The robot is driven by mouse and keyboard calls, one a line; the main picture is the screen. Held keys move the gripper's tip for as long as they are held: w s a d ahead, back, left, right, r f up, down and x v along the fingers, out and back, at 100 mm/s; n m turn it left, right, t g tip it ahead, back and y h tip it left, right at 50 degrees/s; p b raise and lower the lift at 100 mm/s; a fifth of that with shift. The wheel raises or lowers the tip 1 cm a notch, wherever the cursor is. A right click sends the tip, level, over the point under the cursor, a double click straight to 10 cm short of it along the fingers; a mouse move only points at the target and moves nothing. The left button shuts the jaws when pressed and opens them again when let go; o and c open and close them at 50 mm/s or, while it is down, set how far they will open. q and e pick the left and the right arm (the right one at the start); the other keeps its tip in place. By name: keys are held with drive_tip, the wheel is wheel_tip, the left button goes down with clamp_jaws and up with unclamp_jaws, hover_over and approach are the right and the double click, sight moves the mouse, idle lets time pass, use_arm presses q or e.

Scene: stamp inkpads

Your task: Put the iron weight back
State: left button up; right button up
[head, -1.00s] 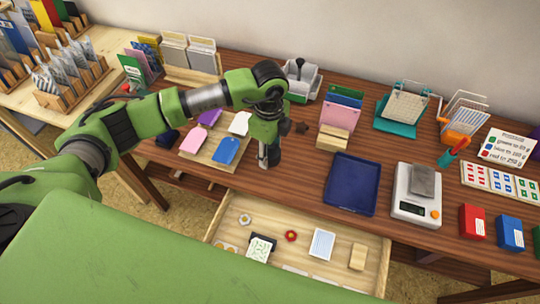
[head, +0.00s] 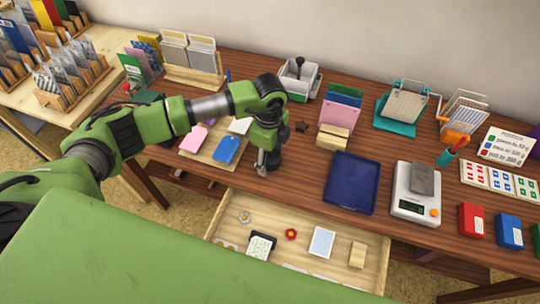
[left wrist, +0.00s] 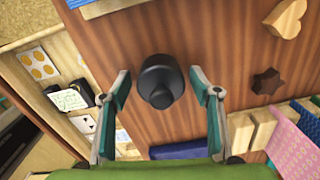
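The iron weight (left wrist: 160,82) is a dark, round, knobbed piece standing on the brown wooden table in the left wrist view. My left gripper (left wrist: 159,74) is open, with one finger on each side of the weight and visible gaps between. In the head view my left gripper (head: 264,164) points down at the table just behind the open drawer and hides the weight. My right gripper is not in view.
The open drawer (head: 376,262) holds cards and small items. A blue tray (head: 349,183) and a white scale (head: 414,208) with a grey block on it stand to the right. A dark star-shaped piece (left wrist: 267,80) and a wooden heart (left wrist: 285,18) lie nearby.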

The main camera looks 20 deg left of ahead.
use_arm(q)
wheel_tip(320, 180, up, 11)
drive_tip(key=shift+b, duration=0.55)
drive_tip(key=shift+s+r, duration=0.1)
drive_tip(key=shift+r, duration=0.55)
